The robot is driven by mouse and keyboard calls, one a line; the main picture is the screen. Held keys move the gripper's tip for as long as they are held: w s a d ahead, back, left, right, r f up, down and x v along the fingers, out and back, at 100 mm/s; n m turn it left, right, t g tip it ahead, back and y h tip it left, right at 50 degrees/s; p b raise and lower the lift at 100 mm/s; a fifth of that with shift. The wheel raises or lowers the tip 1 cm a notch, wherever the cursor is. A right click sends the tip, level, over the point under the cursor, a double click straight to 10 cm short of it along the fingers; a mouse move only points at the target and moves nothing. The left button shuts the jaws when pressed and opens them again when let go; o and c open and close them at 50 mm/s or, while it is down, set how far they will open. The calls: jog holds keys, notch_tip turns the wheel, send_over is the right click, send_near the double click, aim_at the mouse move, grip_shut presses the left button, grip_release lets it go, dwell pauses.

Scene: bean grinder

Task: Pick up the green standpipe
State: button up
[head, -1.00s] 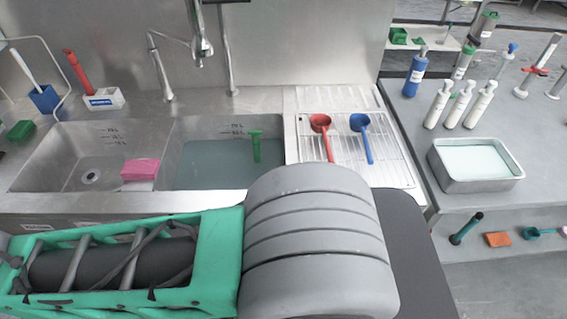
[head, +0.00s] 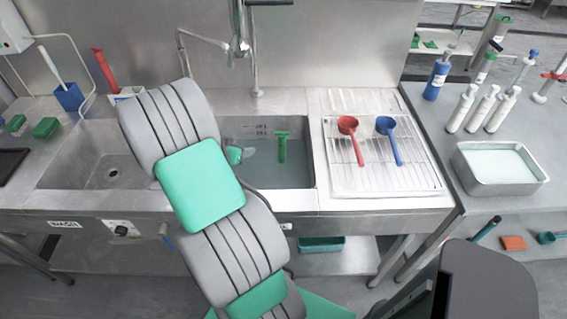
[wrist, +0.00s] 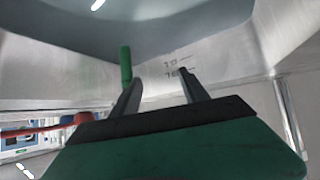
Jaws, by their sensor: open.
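The green standpipe (head: 282,148) stands upright in the water of the right sink basin in the head view, with its short crossbar on top. In the wrist view the green standpipe (wrist: 126,66) shows just left of my left finger, outside the space between the fingers. My gripper (wrist: 160,84) is open and empty. In the head view my gripper is mostly hidden behind my own arm, over the sink to the left of the standpipe. The gap between finger and pipe is hard to judge.
A red scoop (head: 349,132) and a blue scoop (head: 387,132) lie on the drainboard right of the basin. A faucet (head: 215,42) hangs over the back of the sink. The left basin (head: 85,165) is partly behind my arm. A metal tray of liquid (head: 497,166) sits farther right.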

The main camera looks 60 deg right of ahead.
aim_at(280, 146)
jog(key=s+d+f+h, duration=0.1)
jog(key=s+d, duration=0.1)
jog(key=d, duration=0.1)
jog(key=s+d+f+m+g+h, duration=0.1)
jog(key=s+d, duration=0.1)
jog(key=s, duration=0.1)
jog(key=s+d+f+m+g+h, duration=0.1)
jog(key=s+d+f, duration=0.1)
jog(key=s+d, duration=0.1)
jog(key=shift+s+d, duration=0.1)
jog(key=shift+d, duration=0.25)
jog(key=p+x, duration=0.2)
jog(key=x, duration=0.5)
jog(key=shift+d, duration=0.4)
jog(key=shift+a+f, duration=0.1)
grip_shut()
